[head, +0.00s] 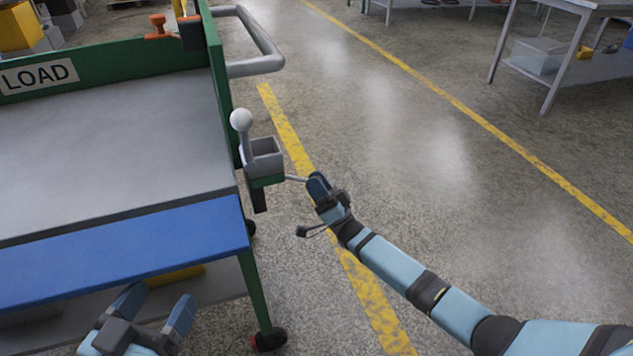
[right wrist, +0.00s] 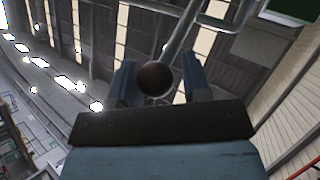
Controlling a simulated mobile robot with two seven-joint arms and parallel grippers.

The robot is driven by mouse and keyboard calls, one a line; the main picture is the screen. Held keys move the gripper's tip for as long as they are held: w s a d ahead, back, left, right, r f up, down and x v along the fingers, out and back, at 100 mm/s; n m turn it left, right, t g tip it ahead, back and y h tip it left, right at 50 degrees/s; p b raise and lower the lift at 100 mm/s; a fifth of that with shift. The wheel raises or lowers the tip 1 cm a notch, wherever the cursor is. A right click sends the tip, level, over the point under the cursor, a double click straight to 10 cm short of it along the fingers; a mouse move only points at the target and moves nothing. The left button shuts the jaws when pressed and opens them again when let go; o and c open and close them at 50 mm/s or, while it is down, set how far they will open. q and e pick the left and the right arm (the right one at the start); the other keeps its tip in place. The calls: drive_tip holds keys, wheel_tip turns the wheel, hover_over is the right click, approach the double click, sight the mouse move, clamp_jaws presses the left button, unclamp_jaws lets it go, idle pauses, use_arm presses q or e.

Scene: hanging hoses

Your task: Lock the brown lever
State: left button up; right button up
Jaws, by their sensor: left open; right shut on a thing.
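The brown lever's round dark brown knob (right wrist: 154,78) sits between the two fingers of my right gripper (right wrist: 153,86) in the right wrist view. In the head view a grey rod (head: 294,178) runs out sideways from the green bracket at the cart's corner to my right gripper (head: 318,187), which hides the knob there. The right gripper is shut on the lever. My left gripper (head: 153,316) is open and empty, low at the front of the cart, below the blue edge.
The green cart (head: 226,150) with a grey deck and blue front edge (head: 120,250) fills the left. A white-knobbed lever (head: 241,120) stands upright beside a small grey box (head: 264,157). An orange lever (head: 157,28) is at the back.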

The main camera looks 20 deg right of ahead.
drive_tip(key=o, duration=1)
drive_tip(key=shift+w+d+r, duration=0.1)
drive_tip(key=shift+w+d, duration=0.15)
drive_tip(key=shift+w, duration=0.1)
drive_tip(key=shift+o, duration=0.5)
drive_tip(key=shift+w, duration=0.1)
use_arm(q)
drive_tip(key=shift+w+f, duration=0.1)
drive_tip(key=shift+f, duration=0.1)
use_arm(e)
drive_tip(key=shift+a, duration=0.15)
drive_tip(key=shift+s+a, duration=0.1)
drive_tip(key=shift+s, duration=0.1)
drive_tip(key=shift+f, duration=0.25)
drive_tip(key=shift+s+f, duration=0.2)
use_arm(q)
drive_tip(key=shift+s+d+f+n+g+p, duration=0.25)
drive_tip(key=shift+s+n+p, duration=0.3)
drive_tip(key=shift+p, duration=0.35)
use_arm(e)
drive_tip(key=v, duration=1.3)
